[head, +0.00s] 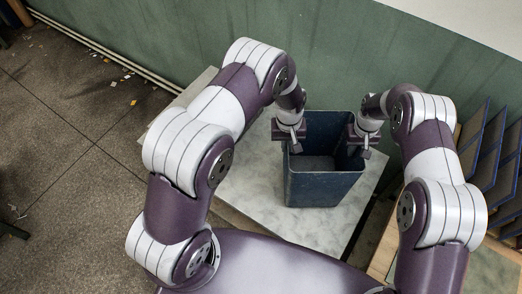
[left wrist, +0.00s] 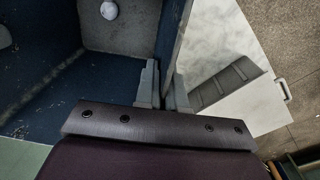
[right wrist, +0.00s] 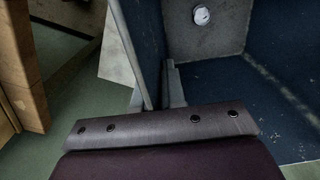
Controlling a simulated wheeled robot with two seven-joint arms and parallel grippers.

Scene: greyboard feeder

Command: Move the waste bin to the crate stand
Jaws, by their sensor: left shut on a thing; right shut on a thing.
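The waste bin (head: 325,187) is a dark blue, open-topped square bin. It is upright over the pale marbled top (head: 258,192) in the head view; I cannot tell whether it touches it. My left gripper (head: 292,142) is shut on the bin's left wall, and my right gripper (head: 361,146) is shut on its right wall. In the left wrist view the fingers (left wrist: 163,95) pinch the wall, with the bin's inside (left wrist: 50,70) to the left. In the right wrist view the fingers (right wrist: 158,95) pinch the opposite wall. I cannot pick out the crate stand for certain.
A green wall (head: 330,50) stands close behind the bin. Blue slanted panels (head: 490,150) and a wooden edge (head: 385,245) are at the right. Small scraps (head: 130,78) lie on the grey floor at the left, which is otherwise open.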

